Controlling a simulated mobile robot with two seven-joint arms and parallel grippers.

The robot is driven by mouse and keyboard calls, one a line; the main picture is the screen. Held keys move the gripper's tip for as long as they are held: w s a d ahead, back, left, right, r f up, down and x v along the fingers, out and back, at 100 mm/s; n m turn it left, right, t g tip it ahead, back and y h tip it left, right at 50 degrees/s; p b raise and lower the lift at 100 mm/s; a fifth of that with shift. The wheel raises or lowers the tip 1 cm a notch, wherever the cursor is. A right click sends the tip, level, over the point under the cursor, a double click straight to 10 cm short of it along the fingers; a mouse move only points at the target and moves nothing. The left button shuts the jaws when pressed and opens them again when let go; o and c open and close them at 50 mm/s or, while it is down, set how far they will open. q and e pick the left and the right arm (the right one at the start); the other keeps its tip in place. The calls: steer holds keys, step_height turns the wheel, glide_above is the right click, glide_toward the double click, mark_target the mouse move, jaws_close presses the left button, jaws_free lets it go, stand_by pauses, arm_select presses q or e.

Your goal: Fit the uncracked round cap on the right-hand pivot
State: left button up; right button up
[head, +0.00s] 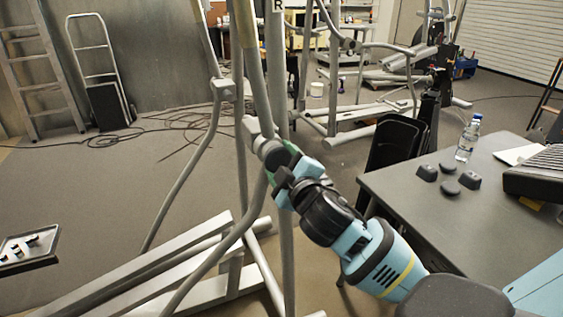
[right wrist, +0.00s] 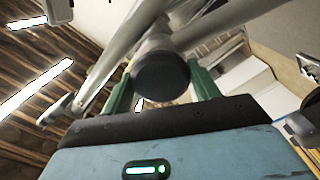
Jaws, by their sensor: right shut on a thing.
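My right gripper (head: 278,160) reaches up to the right-hand pivot (head: 258,138) of the grey elliptical. In the right wrist view its green fingers (right wrist: 161,90) stand on either side of a dark round cap (right wrist: 161,77) and are shut on it. The cap faces the camera and lies in line with the pivot's grey tube end (right wrist: 155,43), at or against it. I cannot tell whether it is fully seated. No crack shows on its visible face. My left gripper is not in view.
Several dark caps, one of them a round cap (head: 450,187), lie on the grey table (head: 400,190) at right, near a water bottle (head: 468,138). A black chair (head: 392,150) stands beside the table. A tray (head: 30,262) with small parts is at far left.

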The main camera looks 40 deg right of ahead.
steer(key=shift+w+d, duration=0.15)
steer(key=shift+w, duration=0.35)
stand_by(0.5)
steer(key=o, duration=1.4)
steer(key=v, duration=0.7)
steer(key=shift+s, duration=0.4)
